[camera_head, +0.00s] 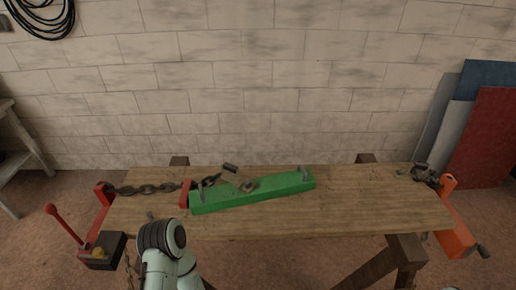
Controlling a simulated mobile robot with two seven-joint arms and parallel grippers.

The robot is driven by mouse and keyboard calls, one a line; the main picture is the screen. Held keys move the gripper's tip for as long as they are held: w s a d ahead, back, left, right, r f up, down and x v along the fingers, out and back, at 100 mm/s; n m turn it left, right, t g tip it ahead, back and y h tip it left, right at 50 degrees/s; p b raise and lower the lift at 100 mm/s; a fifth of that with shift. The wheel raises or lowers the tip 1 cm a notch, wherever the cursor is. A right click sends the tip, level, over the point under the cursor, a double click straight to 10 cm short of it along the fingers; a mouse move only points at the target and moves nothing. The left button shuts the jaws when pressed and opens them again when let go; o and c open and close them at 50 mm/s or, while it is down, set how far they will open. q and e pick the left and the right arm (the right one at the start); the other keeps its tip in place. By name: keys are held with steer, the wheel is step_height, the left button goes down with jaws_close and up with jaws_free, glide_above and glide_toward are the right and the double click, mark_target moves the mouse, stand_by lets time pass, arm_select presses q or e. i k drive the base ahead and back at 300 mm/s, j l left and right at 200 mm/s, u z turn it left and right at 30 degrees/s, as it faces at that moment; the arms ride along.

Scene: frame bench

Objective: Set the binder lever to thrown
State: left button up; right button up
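I cannot tell for sure which part is the binder lever. A long green bar (265,193) lies on the wooden bench (350,215), with grey metal fittings (238,183) at its left part and a small upright fitting at its right end. A dark chain (145,189) runs from a red bracket (104,192) at the bench's left end towards the bar. A red lever with a round knob (51,209) leans up and left from a dark box (101,254) at the left end. My pale arm shows at the bottom left; neither gripper is visible.
An orange bracket (455,232) with a dark handle hangs at the bench's right end, near small metal hardware (421,173). The right half of the bench top is mostly clear. Blue, grey and red panels (487,140) lean on the wall at right.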

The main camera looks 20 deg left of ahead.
mark_target(51, 209)
steer(key=k+j+u, duration=0.2)
steer(key=j+u, duration=0.15)
steer(key=j, duration=0.5)
steer(key=k+j+u, duration=0.15)
steer(key=j+u, duration=0.2)
steer(key=j, duration=0.5)
steer(key=j+u, duration=0.4)
steer(key=j, duration=0.5)
